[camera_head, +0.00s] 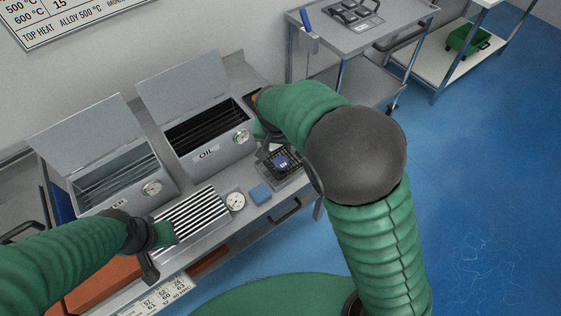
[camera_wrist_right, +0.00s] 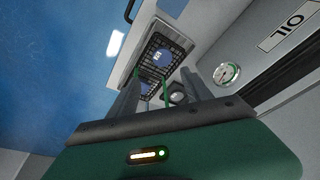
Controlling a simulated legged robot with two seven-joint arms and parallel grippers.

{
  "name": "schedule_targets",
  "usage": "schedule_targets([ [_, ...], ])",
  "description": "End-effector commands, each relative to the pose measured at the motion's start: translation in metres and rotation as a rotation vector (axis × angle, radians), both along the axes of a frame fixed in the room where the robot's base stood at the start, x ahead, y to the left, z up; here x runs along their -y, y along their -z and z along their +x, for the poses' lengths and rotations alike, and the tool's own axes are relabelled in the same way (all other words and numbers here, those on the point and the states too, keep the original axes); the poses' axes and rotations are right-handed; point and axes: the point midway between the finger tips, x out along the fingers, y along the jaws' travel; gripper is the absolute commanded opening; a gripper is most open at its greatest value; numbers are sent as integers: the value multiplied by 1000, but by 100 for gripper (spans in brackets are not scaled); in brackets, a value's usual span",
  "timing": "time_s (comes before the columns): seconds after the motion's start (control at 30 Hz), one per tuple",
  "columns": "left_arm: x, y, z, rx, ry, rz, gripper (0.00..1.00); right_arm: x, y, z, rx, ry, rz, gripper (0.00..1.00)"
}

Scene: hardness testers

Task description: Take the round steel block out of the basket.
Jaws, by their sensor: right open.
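A black wire basket (camera_head: 268,158) sits on a grey plate at the right end of the bench. It holds a dark blue piece with a white label (camera_head: 283,163). The basket also shows in the right wrist view (camera_wrist_right: 149,67). A small round grey metal thing (camera_wrist_right: 178,97) shows beside the right finger there; I cannot tell if it is the round steel block or if it is in the basket. My right gripper (camera_wrist_right: 160,78) is open and points at the basket, with nothing clearly between its fingers. My left gripper (camera_head: 151,266) hangs at the bench's front edge; its jaws are unclear.
A grey trolley (camera_head: 345,38) stands behind right.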

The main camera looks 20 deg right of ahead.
Motion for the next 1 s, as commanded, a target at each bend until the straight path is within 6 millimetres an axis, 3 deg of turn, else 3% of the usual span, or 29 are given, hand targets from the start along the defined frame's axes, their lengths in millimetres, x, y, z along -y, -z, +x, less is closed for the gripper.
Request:
schedule_targets([
  [0.1, -1, 10, 0, 0, -2, 1, 36, 7, 37, 7, -7, 0, 1, 58],
  [0.3, -1, 18, 0, -1, -2, 0, 36, 20, 82, 19, -5, 1, 13, 58],
  [0.47, -1, 21, 0, -1, -1, 0, 36, 22, 97, 23, -4, 2, 16, 58],
  [0.7, -1, 32, 0, -1, -1, 0, 36, 19, 135, 37, -5, -1, 9, 58],
  [0.97, -1, 31, 0, -1, -2, 0, 36, 22, 140, 39, -3, -1, 13, 58],
  [1.0, -1, 31, 0, -1, -2, 0, 36, 22, 140, 39, -3, -1, 13, 54],
])
